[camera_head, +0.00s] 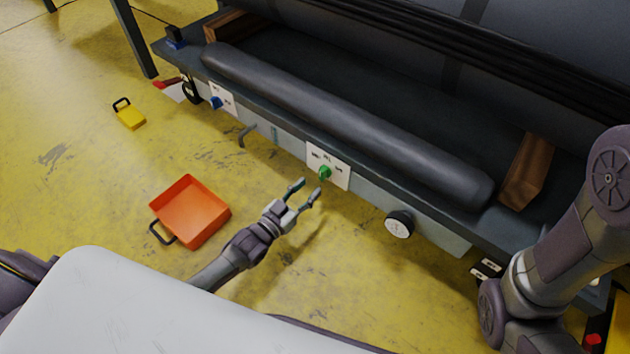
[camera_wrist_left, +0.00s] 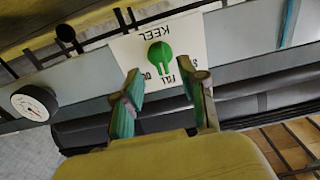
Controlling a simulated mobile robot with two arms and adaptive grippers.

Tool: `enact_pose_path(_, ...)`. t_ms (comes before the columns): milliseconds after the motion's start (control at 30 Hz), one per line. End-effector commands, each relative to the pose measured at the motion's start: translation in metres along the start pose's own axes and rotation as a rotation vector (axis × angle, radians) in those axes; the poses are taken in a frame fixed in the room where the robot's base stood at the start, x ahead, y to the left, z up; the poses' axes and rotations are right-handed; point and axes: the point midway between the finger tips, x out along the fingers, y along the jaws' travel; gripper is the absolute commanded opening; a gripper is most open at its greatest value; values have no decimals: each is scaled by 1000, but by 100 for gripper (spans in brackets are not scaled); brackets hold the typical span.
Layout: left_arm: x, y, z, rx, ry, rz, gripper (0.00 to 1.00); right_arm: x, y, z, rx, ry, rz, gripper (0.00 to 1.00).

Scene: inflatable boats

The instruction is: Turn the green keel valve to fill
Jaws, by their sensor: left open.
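The green keel valve (camera_head: 325,172) sits on a white label plate (camera_head: 341,180) on the front of the grey bench.
A blue valve (camera_head: 216,102) is on a plate further left, and a round gauge (camera_head: 399,224) is to the right. A dark tube (camera_head: 340,125) lies on the bench. An orange tray (camera_head: 190,211) and yellow box (camera_head: 130,118) stand on the floor.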

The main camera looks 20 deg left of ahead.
Motion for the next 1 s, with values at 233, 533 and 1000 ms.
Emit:
enact_pose_path(233,-53,0,1,1,-3,1,42,0,0,0,0,1,-1,40)
enact_pose_path(533,-75,0,0,0,1,0,42,0,0,0,0,1,-2,40)
enact_pose_path(1000,-75,0,0,0,1,0,42,0,0,-1,0,2,-2,40)
